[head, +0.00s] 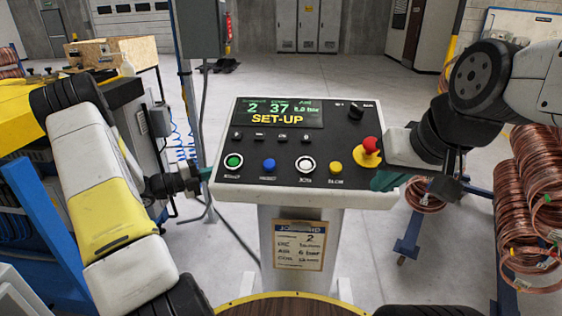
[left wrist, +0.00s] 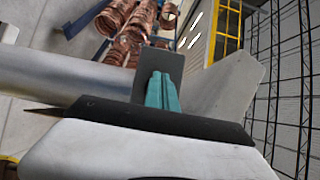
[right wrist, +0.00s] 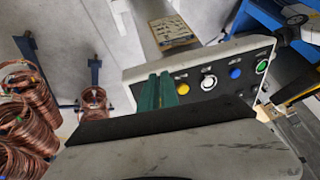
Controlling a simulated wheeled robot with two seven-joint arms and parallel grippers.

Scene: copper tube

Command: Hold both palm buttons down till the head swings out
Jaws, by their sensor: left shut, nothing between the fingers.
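A control console (head: 300,199) stands in front of me. Its screen (head: 275,114) reads SET-UP. Its sloped face has a green button (head: 233,161), a blue button (head: 268,165), a white button (head: 305,164), a yellow button (head: 335,167) and a red mushroom button (head: 371,146). I cannot make out the two palm buttons or the swinging head. My left gripper (head: 204,174) is shut at the console's left edge; its teal fingers (left wrist: 163,90) show in the left wrist view. My right gripper (head: 385,180) is at the right edge, its teal fingers (right wrist: 157,92) together and empty. I cannot tell whether either touches.
Copper coils (head: 530,200) hang on a blue rack at the right. A job card (head: 300,245) is on the console's pedestal. A wooden crate (head: 115,54) stands at the back left. Grey cabinets (head: 309,25) stand at the far wall. The floor behind the console is mostly clear.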

